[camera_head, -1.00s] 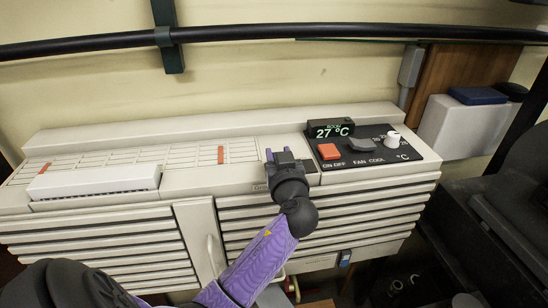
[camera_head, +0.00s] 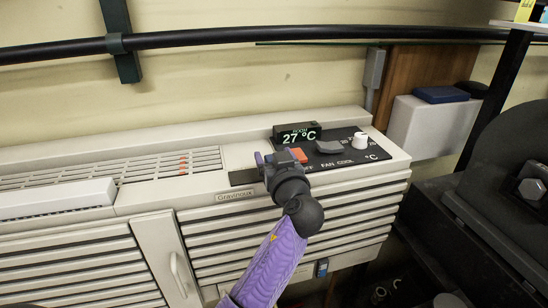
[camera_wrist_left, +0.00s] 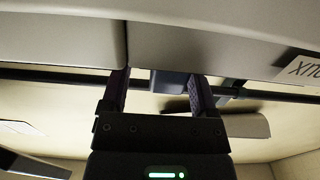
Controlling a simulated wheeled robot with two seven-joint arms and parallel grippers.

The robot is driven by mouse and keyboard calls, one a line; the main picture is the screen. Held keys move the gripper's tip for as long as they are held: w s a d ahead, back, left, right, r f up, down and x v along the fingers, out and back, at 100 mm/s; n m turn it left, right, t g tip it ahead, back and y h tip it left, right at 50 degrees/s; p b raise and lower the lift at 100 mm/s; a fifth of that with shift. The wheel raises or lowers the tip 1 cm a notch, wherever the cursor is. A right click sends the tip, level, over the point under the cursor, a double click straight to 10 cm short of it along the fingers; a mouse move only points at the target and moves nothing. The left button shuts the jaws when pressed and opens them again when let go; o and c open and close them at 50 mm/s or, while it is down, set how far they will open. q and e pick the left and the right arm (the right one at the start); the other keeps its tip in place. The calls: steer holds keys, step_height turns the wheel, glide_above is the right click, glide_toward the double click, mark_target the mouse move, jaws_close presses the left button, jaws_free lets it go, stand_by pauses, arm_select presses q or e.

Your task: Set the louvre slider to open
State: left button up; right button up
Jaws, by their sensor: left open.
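The louvre grille (camera_head: 175,166) on top of the cream heater unit shows dark gaps between its slats, with small orange marks in them. A dark slider track (camera_head: 243,177) shows just left of my left gripper (camera_head: 279,158). The gripper is open at the right part of this track, beside the control panel. In the left wrist view the open fingers (camera_wrist_left: 158,92) stand either side of a dark grey block (camera_wrist_left: 169,82), which looks like the slider knob. I cannot tell whether a finger touches it. In the head view the gripper hides the knob.
The black control panel (camera_head: 347,154) has a red switch (camera_head: 299,155), a grey fan rocker (camera_head: 330,147) and a white dial (camera_head: 361,140), close right of my gripper. The display (camera_head: 297,134) reads 27 °C. A white raised cover (camera_head: 56,199) lies at left.

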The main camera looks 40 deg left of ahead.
arm_select(q)
steer(key=v, duration=1)
